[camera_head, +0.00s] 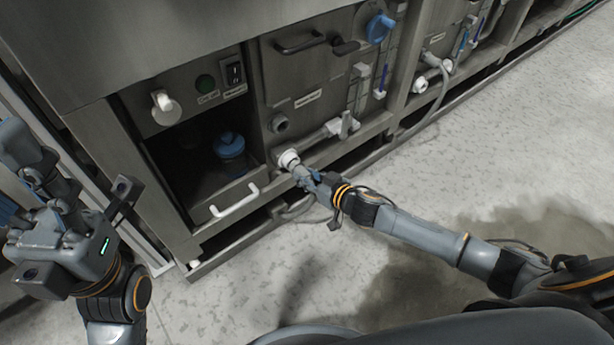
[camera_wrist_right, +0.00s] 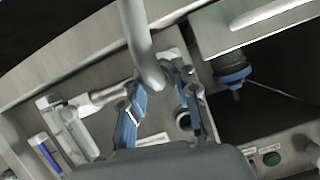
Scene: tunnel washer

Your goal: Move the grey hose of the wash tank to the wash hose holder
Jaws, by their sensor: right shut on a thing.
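The grey hose (camera_wrist_right: 138,30) runs between the fingers of my right gripper (camera_wrist_right: 160,105) in the right wrist view. In the head view my right gripper (camera_head: 313,182) is shut on the hose, low in front of the wash tank. A white collar (camera_head: 288,160) at the hose shows just beyond the fingertips, close to the tank front. I cannot tell whether it is seated there. A round dark grey fitting (camera_head: 279,123) sits above it, empty; I cannot tell whether it is the hose holder. My left gripper (camera_head: 62,205) is at the far left, holding nothing visible; its finger opening is unclear.
An open drawer compartment with a white handle (camera_head: 234,200) and a blue-capped item (camera_head: 230,145) is left of the tank. A white pipe with a valve (camera_head: 345,125) runs to the right. A second hose (camera_head: 440,85) hangs farther right. The floor in front is clear.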

